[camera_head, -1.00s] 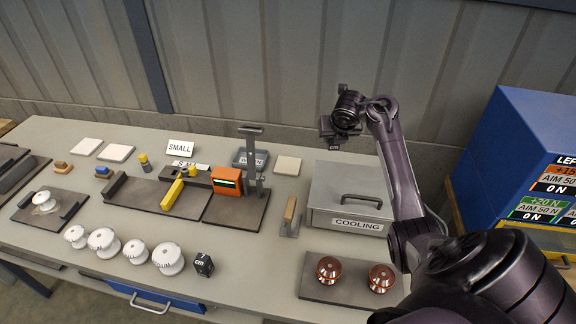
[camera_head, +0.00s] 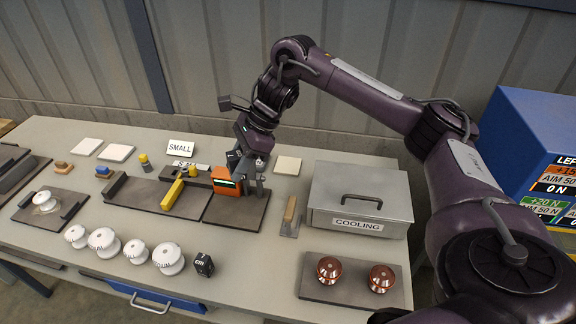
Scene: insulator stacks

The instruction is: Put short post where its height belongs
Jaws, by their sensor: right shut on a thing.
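Several white ribbed posts stand in a row at the front left, among them a small one (camera_head: 76,236) and a larger one (camera_head: 168,258). Another white post (camera_head: 44,201) sits on a dark plate at the far left. I cannot tell which is the short post. The gauge with the orange box (camera_head: 228,181) stands on a dark base beside a grey upright stand (camera_head: 262,184). My right gripper (camera_head: 243,168) is at the top of this stand, behind the orange box, shut on what appears to be its handle; the grip is partly hidden. My left gripper is not in view.
A grey COOLING box (camera_head: 358,190) stands right of the stand. Two copper-brown posts (camera_head: 328,269) sit on a dark tray (camera_head: 345,294) at the front right. A yellow bar (camera_head: 172,194) and a SMALL sign (camera_head: 180,149) are left of the gauge.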

